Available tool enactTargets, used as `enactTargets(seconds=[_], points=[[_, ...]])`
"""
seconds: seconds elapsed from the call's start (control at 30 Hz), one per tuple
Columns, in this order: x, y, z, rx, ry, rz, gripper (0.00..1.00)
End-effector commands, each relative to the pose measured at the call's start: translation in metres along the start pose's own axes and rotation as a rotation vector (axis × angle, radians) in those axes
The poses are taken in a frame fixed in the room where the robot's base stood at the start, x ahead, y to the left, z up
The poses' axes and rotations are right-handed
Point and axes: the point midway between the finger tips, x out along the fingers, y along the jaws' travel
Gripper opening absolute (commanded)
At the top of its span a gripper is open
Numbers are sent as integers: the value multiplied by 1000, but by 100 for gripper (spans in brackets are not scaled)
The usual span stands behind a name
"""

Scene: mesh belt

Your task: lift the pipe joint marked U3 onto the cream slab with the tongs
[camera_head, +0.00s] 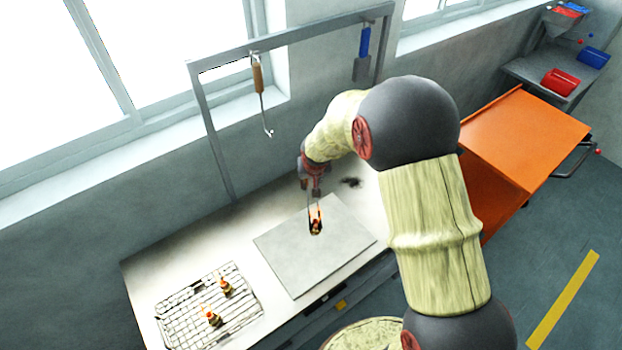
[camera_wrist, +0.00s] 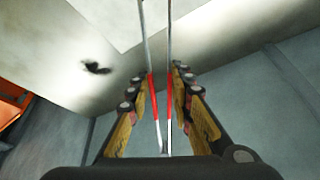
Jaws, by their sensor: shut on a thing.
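My gripper (camera_head: 314,190) is shut on the red-gripped metal tongs (camera_wrist: 153,88), whose two arms run away from me in the wrist view. In the head view the tongs point down at a small dark pipe joint with a glowing orange part (camera_head: 316,227), over the pale slab (camera_head: 285,252). The tong tips are at the joint. I cannot tell whether they grip it or whether it touches the slab. Its marking is too small to read. Two more pipe joints (camera_head: 226,287) (camera_head: 213,319) stand on the wire mesh (camera_head: 180,305) at the lower left.
A metal frame (camera_head: 290,38) stands behind the bench, with a wooden-handled hook (camera_head: 258,77) and a blue-handled tool (camera_head: 364,42) hanging from it. A dark mark (camera_head: 351,182) lies on the bench behind the slab. An orange cart (camera_head: 520,140) stands at the right.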

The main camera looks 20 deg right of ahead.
Motion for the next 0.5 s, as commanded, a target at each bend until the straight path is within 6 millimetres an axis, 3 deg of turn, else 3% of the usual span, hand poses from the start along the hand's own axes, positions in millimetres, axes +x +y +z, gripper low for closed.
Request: enactTargets(seconds=[0.2, 0.5], points=[[24, 0, 9, -1, 2, 0, 0], [36, 0, 14, 0, 3, -1, 0]])
